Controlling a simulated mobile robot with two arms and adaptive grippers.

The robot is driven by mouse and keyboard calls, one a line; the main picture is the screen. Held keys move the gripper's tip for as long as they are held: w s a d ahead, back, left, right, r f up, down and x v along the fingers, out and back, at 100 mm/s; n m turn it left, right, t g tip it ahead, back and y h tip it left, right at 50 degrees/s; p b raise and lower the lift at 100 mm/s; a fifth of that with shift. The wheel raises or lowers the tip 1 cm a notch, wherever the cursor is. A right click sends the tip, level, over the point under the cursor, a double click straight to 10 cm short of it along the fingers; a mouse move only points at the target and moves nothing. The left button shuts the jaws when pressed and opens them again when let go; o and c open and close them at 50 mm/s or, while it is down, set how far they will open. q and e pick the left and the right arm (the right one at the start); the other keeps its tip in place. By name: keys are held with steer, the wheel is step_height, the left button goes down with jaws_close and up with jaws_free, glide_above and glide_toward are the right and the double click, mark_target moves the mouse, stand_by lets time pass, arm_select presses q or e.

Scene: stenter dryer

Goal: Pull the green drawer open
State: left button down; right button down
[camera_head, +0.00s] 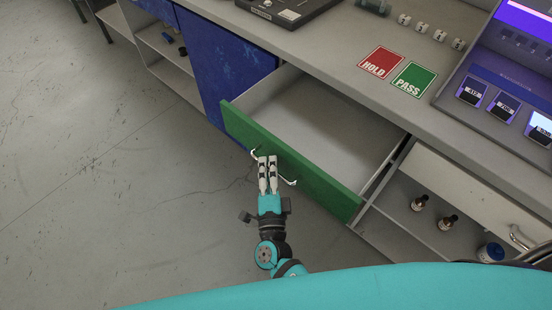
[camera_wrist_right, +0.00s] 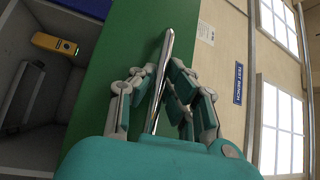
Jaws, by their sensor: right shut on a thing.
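The green drawer (camera_head: 325,185) is pulled well out of the bench in the head view, and its pale inside (camera_head: 310,115) looks empty. A curved metal handle (camera_head: 289,181) runs along its front. My right gripper (camera_head: 266,160) is at the handle, its fingers shut on it. In the right wrist view the shiny handle bar (camera_wrist_right: 165,60) passes between the fingers of my right gripper (camera_wrist_right: 158,88), with the green front (camera_wrist_right: 110,55) behind. My left gripper is not in view.
A blue cabinet door (camera_head: 225,65) is left of the drawer. Open shelves with small bottles (camera_head: 447,222) are to the right. The bench top holds a red HOLD card (camera_head: 380,63) and a green PASS card (camera_head: 413,79). The floor (camera_head: 110,160) at left is clear.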

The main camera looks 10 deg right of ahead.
steer(key=c, duration=1.4)
jaws_free()
steer(key=shift+s+f, duration=0.1)
steer(key=shift+f, duration=0.15)
steer(key=shift+r, duration=0.1)
steer(key=s, duration=0.4)
steer(key=s+a+f, duration=0.1)
steer(key=s, duration=0.6)
steer(key=shift+s+a+f, duration=0.15)
steer(key=shift+s+f, duration=0.15)
steer(key=shift+s, duration=0.1)
